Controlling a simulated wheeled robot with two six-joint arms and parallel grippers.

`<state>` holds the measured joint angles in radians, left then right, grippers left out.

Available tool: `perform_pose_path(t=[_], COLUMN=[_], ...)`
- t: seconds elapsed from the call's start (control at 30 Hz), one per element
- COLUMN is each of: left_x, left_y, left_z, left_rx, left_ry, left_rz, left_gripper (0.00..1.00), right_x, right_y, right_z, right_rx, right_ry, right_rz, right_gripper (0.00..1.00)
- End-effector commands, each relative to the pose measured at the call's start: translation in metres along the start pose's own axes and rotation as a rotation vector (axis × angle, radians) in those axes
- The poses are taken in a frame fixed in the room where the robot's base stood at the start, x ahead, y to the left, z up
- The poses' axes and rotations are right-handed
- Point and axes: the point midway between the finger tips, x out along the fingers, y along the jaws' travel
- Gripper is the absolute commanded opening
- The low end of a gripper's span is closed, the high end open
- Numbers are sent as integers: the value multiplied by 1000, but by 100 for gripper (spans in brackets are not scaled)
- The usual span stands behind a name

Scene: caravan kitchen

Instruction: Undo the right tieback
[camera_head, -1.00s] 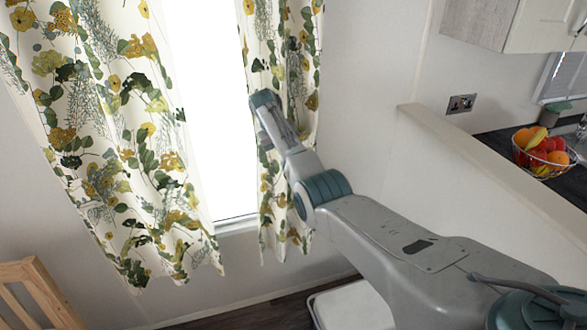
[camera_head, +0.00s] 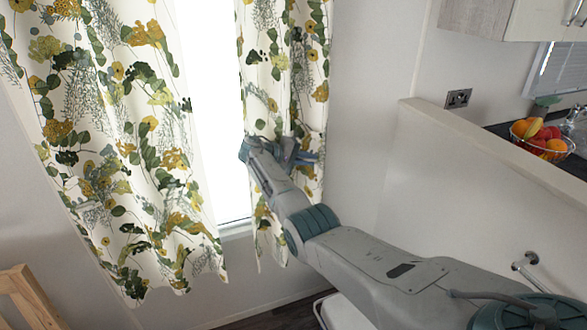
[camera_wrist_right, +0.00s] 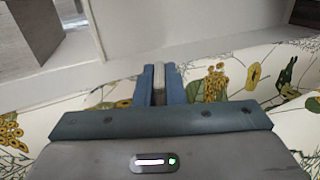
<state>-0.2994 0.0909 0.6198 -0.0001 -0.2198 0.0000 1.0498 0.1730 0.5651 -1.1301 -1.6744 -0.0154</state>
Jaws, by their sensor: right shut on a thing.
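The right curtain (camera_head: 288,92), white with green and yellow leaves, hangs at the right of the bright window. My right gripper (camera_head: 275,147) is in front of it at mid height. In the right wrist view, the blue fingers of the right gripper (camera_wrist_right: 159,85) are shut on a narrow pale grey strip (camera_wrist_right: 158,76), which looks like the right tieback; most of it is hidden. Curtain cloth lies beside and below the fingers in that view. No band shows clearly around the curtain in the head view. My left gripper is not in view.
At the right, a half-height partition (camera_head: 490,145) stands before a counter with a fruit basket (camera_head: 541,138). A wooden chair back (camera_head: 30,297) is at the lower left. Plain wall lies right of the curtain.

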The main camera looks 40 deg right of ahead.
Motion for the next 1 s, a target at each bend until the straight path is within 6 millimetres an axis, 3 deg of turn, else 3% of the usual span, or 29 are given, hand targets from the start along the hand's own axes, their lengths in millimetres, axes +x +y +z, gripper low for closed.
perform_pose_path(t=[0.03, 0.3, 0.47, 0.9, 0.93, 1.0], left_x=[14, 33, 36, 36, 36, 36], left_y=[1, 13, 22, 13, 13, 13], left_z=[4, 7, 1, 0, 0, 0], left_rx=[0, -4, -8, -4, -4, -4], left_ry=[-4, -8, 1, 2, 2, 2], left_rz=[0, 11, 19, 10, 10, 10], left_gripper=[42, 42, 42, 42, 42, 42], right_x=[6, 20, 22, 23, 23, 23], right_y=[-8, -3, -1, 0, 0, 0], right_z=[0, -2, -3, -3, -3, -3], right_rx=[-1, -2, -3, -4, -4, -4], right_ry=[0, 2, 2, 2, 2, 2], right_rz=[28, 144, 174, 182, 182, 182], right_gripper=[0, 0, 0, 0, 12, 25])
